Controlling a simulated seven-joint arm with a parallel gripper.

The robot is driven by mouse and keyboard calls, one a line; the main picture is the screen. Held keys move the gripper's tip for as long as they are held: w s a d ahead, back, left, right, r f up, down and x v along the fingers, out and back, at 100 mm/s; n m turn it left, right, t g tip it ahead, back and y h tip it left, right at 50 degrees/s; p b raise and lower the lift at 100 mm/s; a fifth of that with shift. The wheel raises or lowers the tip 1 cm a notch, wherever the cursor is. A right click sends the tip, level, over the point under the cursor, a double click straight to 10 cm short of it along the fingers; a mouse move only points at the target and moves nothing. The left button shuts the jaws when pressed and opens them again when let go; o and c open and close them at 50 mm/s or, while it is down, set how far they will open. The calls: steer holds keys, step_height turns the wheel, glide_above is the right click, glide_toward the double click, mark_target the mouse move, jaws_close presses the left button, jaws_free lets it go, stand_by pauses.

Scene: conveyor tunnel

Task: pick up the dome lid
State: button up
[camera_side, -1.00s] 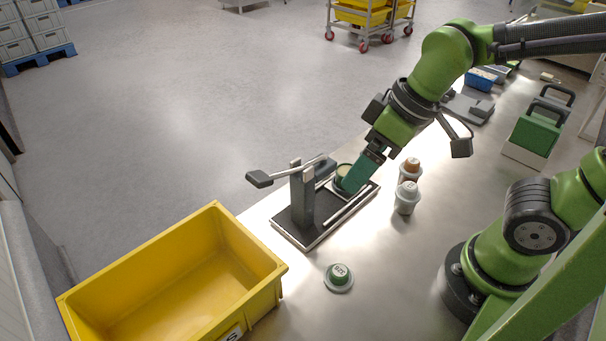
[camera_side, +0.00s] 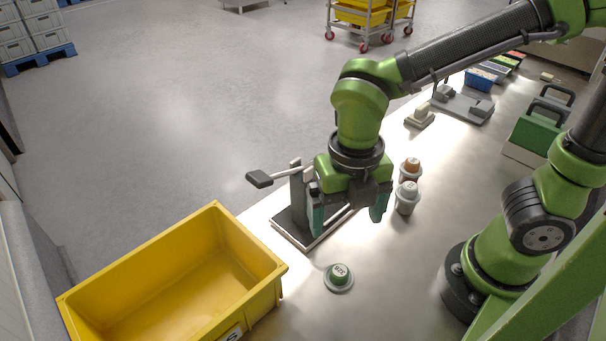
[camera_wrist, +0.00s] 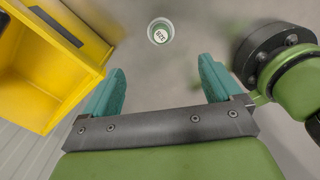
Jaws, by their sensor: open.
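The dome lid (camera_side: 339,276) is a small green dome with a pale printed label and a grey rim, sitting on the steel table right of the yellow bin. In the wrist view the dome lid (camera_wrist: 161,32) lies beyond the fingertips, roughly centred between them. My gripper (camera_side: 347,222) points down with its teal fingers wide apart, above the table and behind the lid in the side view. The wrist view shows nothing between the fingers of my gripper (camera_wrist: 161,70).
A yellow bin (camera_side: 271,284) stands at the left. A lever press (camera_side: 297,238) is partly hidden behind my gripper. Two cups, one orange-topped (camera_side: 410,168) and one white-topped (camera_side: 406,198), stand right of the gripper. The table around the lid is clear.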

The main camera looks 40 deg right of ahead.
mark_target(339, 268)
step_height(339, 268, down, 16)
steer(key=shift+d+r, duration=0.1)
steer(key=shift+r, duration=0.1)
stand_by(0.4)
steer(key=shift+w, duration=0.1)
steer(key=shift+c, duration=0.4)
steer(key=c, duration=1)
